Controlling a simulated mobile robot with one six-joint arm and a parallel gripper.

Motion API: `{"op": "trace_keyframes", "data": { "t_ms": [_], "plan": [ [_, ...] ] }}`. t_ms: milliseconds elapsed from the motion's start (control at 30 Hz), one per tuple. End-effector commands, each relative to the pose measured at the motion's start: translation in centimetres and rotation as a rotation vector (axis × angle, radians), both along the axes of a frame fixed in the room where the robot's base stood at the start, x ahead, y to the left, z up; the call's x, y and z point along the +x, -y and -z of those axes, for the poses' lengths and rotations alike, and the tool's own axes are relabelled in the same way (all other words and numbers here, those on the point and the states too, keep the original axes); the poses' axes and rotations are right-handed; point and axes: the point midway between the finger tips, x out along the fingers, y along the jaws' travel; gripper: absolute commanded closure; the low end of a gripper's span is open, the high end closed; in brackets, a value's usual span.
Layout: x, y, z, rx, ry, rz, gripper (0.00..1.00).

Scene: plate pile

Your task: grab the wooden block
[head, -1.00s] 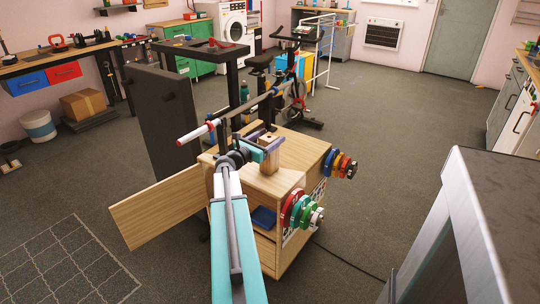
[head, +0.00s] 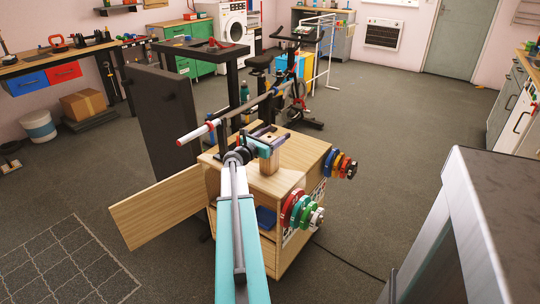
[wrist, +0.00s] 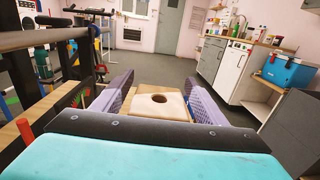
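The wooden block (head: 269,162) stands upright on the wooden cabinet (head: 290,184). In the wrist view the block's pale top (wrist: 172,111), with a round dark hole, lies between the two purple fingers. My gripper (head: 264,135) is at the block's upper part; in the wrist view my gripper (wrist: 161,88) has one finger on each side of the block. The fingers are spread wide and look open around it. Whether either finger touches the block is hard to tell. The block's lower part is hidden in the wrist view.
A barbell (head: 232,114) on a dark rack runs just behind and left of the block. A grey box-like unit (head: 470,205) stands at the right. The floor right of the cabinet is mostly clear.

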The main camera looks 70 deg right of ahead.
Motion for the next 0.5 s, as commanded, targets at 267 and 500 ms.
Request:
{"op": "trace_keyframes", "data": {
  "t_ms": [267, 500],
  "plan": [
    [-0.02, 0.0, 0.02, 0.0, 0.0, 0.0, 0.82],
    [-0.04, 0.01, -0.07, -0.001, 0.0, 0.001, 1.0]
  ]
}}
